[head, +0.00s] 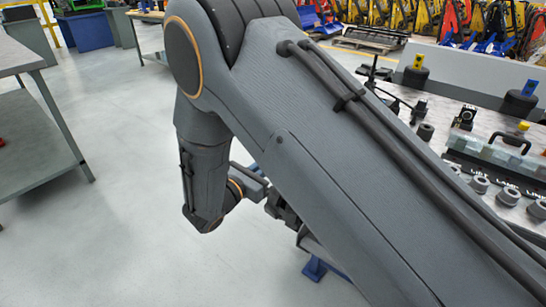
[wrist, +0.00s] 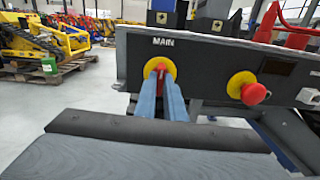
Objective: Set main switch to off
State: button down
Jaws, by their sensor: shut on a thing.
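The main switch (wrist: 161,67) shows in the wrist view, with a red handle on a round yellow plate under the white word MAIN. It is on the dark front panel (wrist: 210,75). My gripper (wrist: 161,84) is shut on the red handle, with its two blue-grey fingers reaching up to it from below in the picture. The fingers hide part of the handle, which looks roughly upright; its exact angle is hard to tell. No on or off marks are readable. In the head view, my arm hides the switch and most of my gripper.
A red mushroom button (wrist: 254,93) on a yellow ring sits right of the switch. A workbench (head: 455,120) with tools stands at the right in the head view. A grey table (head: 40,125) stands at the left, with clear floor between.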

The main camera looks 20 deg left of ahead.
jog(key=shift+n, duration=0.3)
jog(key=c, duration=1.8)
grip_release()
jog(key=shift+c, duration=0.2)
jog(key=v, duration=0.8)
